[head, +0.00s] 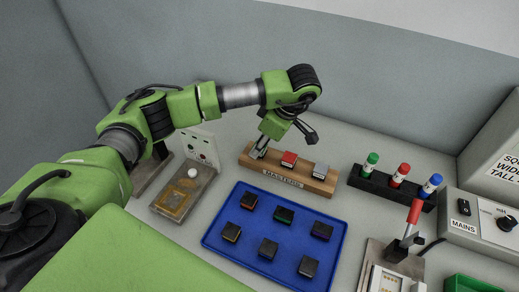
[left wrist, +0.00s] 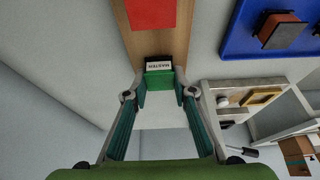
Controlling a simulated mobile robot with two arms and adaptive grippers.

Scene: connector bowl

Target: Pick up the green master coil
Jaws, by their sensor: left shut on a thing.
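The green master coil (left wrist: 158,82) shows in the left wrist view as a green block with a white MASTER label, between my left fingertips. My left gripper (left wrist: 159,92) is shut on it. In the head view my left gripper (head: 259,152) points down at the left end of the wooden MASTERS rack (head: 254,168), and its fingers hide the green coil there. The rack also shows in the left wrist view (left wrist: 155,42). I cannot tell whether the coil is clear of the rack. My right gripper is not in view.
A red coil (head: 289,159) and a grey coil (head: 321,170) sit on the rack. A blue tray (head: 262,226) with several dark coils lies in front. A black stand (head: 385,190) holds green, red and blue capped pieces. A red-handled lever (head: 414,212) stands at right.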

